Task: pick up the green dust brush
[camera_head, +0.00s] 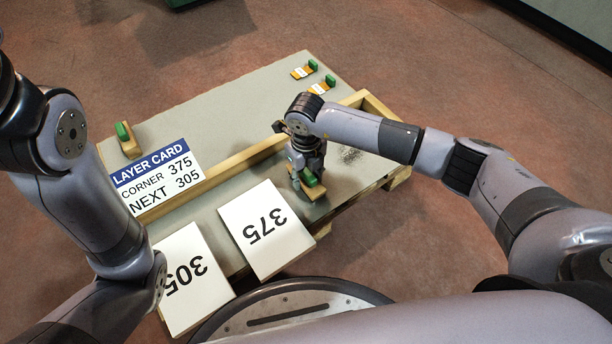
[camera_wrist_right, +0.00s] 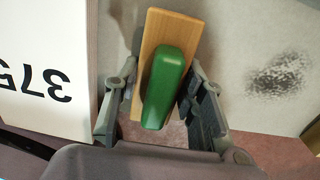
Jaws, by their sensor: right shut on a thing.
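The green dust brush (camera_head: 312,181) has a green handle on a flat wooden block. It is under my right gripper (camera_head: 303,172), near the front right of the grey table. In the right wrist view the brush (camera_wrist_right: 163,85) lies between the two fingers of the right gripper (camera_wrist_right: 160,95), which is shut on its green handle. The wooden block extends past the handle at the top of that view. I cannot tell whether the block touches the table. My left arm shows at the left, but its gripper is out of view.
A grey table (camera_head: 225,105) has a wooden rail across it. A dark speckled patch (camera_head: 350,155) lies right of the brush. Another green-handled block (camera_head: 125,138), a layer card (camera_head: 155,178), white blocks marked 375 (camera_head: 265,228) and 305 (camera_head: 188,275), and orange-based green pieces (camera_head: 305,70) are around.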

